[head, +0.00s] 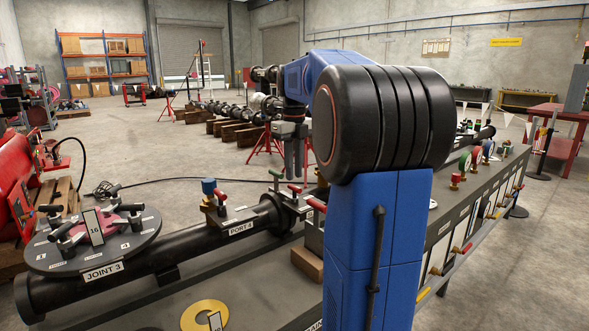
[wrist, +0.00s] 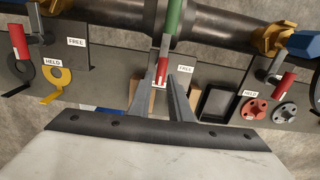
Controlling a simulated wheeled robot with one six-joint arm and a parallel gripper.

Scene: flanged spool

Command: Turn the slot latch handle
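My gripper (head: 291,178) points down over the pipe bench beside the flanged pipe in the head view. In the wrist view its two fingers (wrist: 162,76) stand apart, with a red-gripped handle (wrist: 160,71) showing between and beyond their tips. I cannot tell whether either finger touches it. Other red handles are at the left (wrist: 20,42) and right (wrist: 282,86) of the wrist view. No label naming the slot latch is legible.
The dark pipe (wrist: 122,12) runs across the top of the wrist view. A round plate marked JOINT 3 (head: 140,246) stands at the left in the head view.

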